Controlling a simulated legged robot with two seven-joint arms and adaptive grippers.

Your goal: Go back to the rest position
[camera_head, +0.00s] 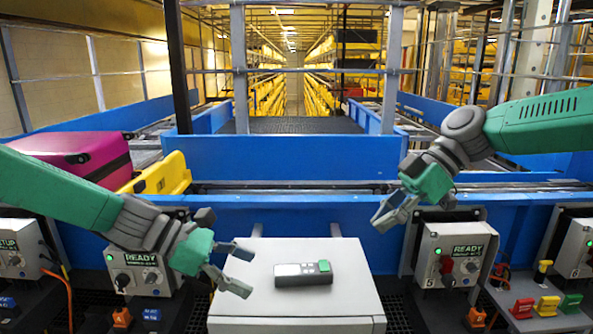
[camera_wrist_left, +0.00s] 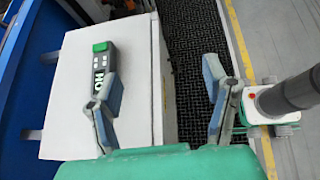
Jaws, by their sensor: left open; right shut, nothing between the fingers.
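My left gripper (camera_head: 238,268) reaches in from the left and is open and empty. Its fingers are just left of a grey handheld device with a green end (camera_head: 303,272), which lies flat on the white box top (camera_head: 240,306). The left wrist view shows the two spread fingers (camera_wrist_left: 166,108), with the device (camera_wrist_left: 103,62) lying beyond the left finger, its lower end close to that finger. Whether they touch is not clear. My right gripper (camera_head: 384,219) hangs above the area right of the white box, in front of the blue conveyor wall. It is shut and holds nothing.
A blue conveyor wall (camera_head: 330,226) runs behind the white box. A magenta suitcase (camera_head: 80,155) and a yellow tray (camera_head: 160,177) sit on the conveyor at left. Control boxes marked READY (camera_head: 449,256) stand on both sides. Coloured connectors (camera_head: 547,306) lie at the right.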

